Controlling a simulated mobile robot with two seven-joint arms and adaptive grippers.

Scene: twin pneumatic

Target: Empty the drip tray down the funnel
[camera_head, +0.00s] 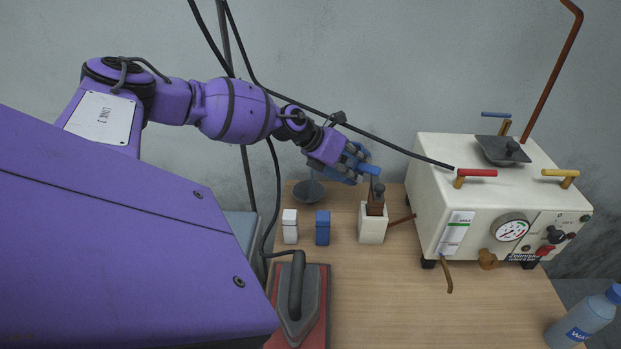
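My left gripper (352,163) reaches in from the left over the back of the wooden table. Its fingers are beside a blue handle (369,170) above a small white box with a brown block on top (372,226). I cannot tell whether the fingers touch or close on the handle. A small dark grey round dish (309,192) sits at the table's back left; I cannot tell whether it is the drip tray or the funnel. A grey square pan-like piece (503,151) with a dark knob lies on the white machine. My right gripper is not in view.
The white machine (434,208) with gauge, red (476,173) and yellow (560,173) handles fills the table's right. An iron (297,305) and a water bottle (583,317) are nearer. The middle front is clear.

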